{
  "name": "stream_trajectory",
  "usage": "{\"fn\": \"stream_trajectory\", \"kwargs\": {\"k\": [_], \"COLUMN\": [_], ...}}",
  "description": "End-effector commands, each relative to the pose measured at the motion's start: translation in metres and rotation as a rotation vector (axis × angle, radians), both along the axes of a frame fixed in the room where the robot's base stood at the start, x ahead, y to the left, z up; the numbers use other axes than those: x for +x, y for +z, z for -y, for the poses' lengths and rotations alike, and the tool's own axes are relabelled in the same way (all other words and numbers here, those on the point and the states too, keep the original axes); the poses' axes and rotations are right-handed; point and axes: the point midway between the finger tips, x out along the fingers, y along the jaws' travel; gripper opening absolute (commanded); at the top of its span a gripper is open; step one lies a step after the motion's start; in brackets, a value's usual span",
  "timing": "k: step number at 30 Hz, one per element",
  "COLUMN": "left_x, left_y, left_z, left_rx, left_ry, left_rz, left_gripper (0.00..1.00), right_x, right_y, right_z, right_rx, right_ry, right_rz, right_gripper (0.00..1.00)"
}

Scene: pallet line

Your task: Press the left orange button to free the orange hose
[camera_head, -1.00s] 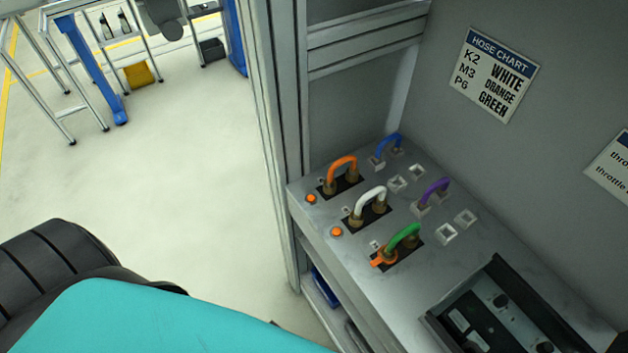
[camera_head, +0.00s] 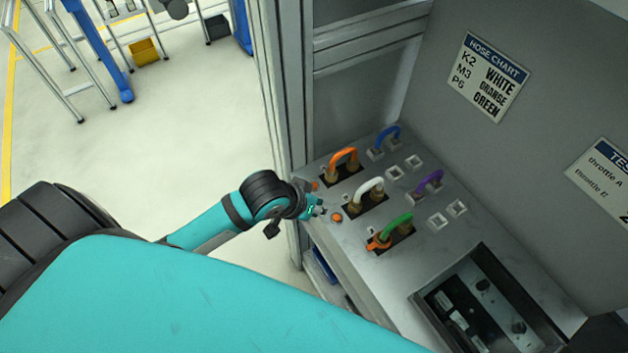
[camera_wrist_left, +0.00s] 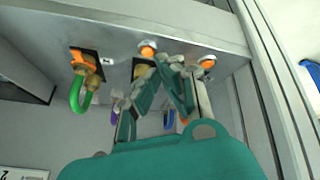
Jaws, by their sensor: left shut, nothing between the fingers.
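The orange hose (camera_head: 343,154) arches between two brass fittings on the grey panel. The left orange button (camera_head: 315,187) sits by its near end, partly hidden behind my arm. A second orange button (camera_head: 337,217) is by the white hose. My left gripper (camera_head: 317,209) is shut and empty at the panel's near edge, between the two buttons. In the left wrist view its fingertips (camera_wrist_left: 175,64) come together between the second button (camera_wrist_left: 147,51) and the left button (camera_wrist_left: 207,62); contact cannot be told. The orange hose is mostly hidden there behind the fingers.
The white hose (camera_head: 367,184) and green hose (camera_head: 396,222) stand in front of the blue hose (camera_head: 386,133) and purple hose (camera_head: 430,179). An orange piece (camera_head: 377,243) is at the green hose's base. A metal post (camera_head: 285,100) rises left of the panel. A black tray (camera_head: 445,272) lies right.

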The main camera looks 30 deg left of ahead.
Motion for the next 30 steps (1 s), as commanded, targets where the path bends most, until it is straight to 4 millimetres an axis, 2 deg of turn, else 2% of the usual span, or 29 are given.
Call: {"fn": "stream_trajectory", "kwargs": {"k": [1,6,12,17,30], "left_x": [0.017,0.061,0.092,0.1,0.1], "left_y": [0.011,0.032,0.048,0.053,0.05], "left_z": [-0.006,-0.027,-0.056,-0.064,-0.064], "left_rx": [-0.02,-0.131,-0.218,-0.243,-0.247], "left_ry": [0.024,0.161,0.303,0.346,0.349], "left_rz": [0.016,0.02,0.013,0.011,0.01], "left_gripper": [0.0,0.0,0.0,0.0,0.0], "right_x": [0.001,0.001,0.003,0.003,0.003], "right_y": [0.002,0.003,0.003,0.004,0.0], "right_z": [0.001,0.001,0.001,0.001,-0.005], "right_rx": [-0.001,-0.002,-0.001,0.0,0.005], "right_ry": [0.0,0.0,-0.001,-0.002,-0.004], "right_rz": [0.001,0.002,0.004,0.004,0.003], "right_gripper": [0.4,0.4,0.4,0.4,0.4]}}
